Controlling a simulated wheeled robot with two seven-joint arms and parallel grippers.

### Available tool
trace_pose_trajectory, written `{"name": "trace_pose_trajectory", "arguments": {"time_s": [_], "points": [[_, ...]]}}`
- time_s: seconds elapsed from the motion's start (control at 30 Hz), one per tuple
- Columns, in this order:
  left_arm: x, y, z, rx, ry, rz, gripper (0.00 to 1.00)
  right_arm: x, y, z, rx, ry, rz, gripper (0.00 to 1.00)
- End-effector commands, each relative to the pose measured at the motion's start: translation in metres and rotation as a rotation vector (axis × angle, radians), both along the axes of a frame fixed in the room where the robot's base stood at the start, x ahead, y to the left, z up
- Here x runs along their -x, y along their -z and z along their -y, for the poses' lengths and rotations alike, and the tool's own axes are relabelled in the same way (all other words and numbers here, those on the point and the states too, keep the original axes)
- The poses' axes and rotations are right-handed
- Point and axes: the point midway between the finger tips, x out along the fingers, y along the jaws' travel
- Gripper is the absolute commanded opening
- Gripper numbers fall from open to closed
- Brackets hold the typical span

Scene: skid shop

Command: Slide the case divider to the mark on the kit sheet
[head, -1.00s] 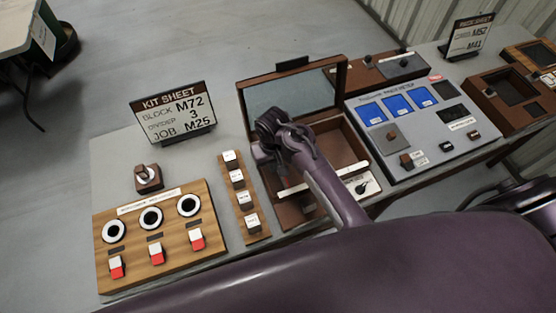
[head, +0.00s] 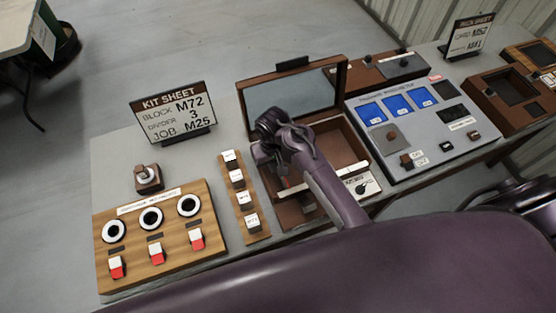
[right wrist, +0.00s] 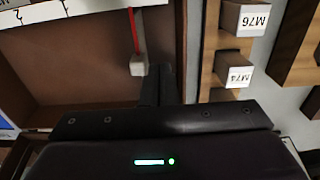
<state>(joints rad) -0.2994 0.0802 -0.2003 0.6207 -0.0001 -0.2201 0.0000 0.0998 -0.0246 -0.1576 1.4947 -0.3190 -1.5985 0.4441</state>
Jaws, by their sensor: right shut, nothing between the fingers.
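The open brown case (head: 348,142) stands mid-bench with its lid raised. A white numbered strip (head: 350,172) crosses its front; the strip also shows in the right wrist view (right wrist: 80,8). A thin red bar with a pale grey block (right wrist: 138,67) at its end is in the case, probably the divider; its setting is unreadable. My right gripper (head: 262,152) is shut and empty, low over the case's left side. In the wrist view its dark fingers (right wrist: 160,85) are close beside the grey block; contact is unclear. The kit sheet (head: 174,113) reads block M72, divider 3, job M25. My left gripper is not in view.
A rack of labelled blocks (head: 245,201) stands just left of the case. A wooden panel with three rings (head: 160,232) is farther left. A grey meter panel with blue screens (head: 415,130) stands close on the right. Bare bench shows near the kit sheet.

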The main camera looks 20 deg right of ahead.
Motion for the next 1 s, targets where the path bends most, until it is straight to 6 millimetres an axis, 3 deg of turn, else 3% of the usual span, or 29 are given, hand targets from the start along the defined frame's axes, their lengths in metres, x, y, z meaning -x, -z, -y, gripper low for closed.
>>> {"name": "trace_pose_trajectory", "arguments": {"time_s": [0.47,1.0], "points": [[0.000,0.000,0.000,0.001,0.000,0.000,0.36,0.000,0.001,0.000,0.000,0.000,0.000,0.00],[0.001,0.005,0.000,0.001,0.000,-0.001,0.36,0.000,0.016,0.000,0.000,0.000,0.000,0.00]]}}
